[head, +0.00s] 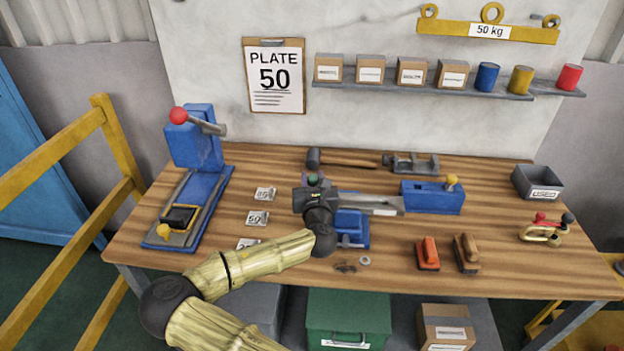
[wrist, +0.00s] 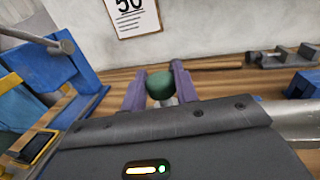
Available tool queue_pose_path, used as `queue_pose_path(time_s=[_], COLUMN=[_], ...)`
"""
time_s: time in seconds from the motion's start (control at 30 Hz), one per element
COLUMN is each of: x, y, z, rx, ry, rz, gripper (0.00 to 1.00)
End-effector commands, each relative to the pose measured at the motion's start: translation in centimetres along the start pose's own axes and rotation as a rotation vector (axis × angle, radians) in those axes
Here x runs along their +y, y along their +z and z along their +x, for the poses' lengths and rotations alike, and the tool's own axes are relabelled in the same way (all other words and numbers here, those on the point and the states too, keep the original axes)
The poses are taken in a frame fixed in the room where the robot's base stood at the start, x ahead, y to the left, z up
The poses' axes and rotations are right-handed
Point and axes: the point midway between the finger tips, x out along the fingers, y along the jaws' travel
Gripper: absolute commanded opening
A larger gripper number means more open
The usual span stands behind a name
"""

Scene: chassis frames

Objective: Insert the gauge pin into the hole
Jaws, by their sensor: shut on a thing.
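In the head view the green knob (head: 312,179) shows just above my dark gripper (head: 312,187), over the middle of the bench. A blue fixture (head: 352,228) stands partly hidden behind my wrist. I cannot make out the hole in either view, nor tell whether the pin's lower end touches anything.
A blue press (head: 195,140) with a red knob stands at the left of the wooden bench (head: 400,260). A blue block (head: 432,197) with a grey bar is right of my gripper. A hammer (head: 340,161) lies behind; small numbered plates (head: 257,218) lie left.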

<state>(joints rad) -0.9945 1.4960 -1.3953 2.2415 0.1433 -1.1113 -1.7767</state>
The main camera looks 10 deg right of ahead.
Motion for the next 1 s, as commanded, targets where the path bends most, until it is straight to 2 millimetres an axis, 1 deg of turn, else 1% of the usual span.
queue_pose_path(time_s=[1.0], x=[0.0], y=[-2.1], z=[0.0], rx=[0.0], ry=[0.0], rz=[0.0], gripper=[0.04])
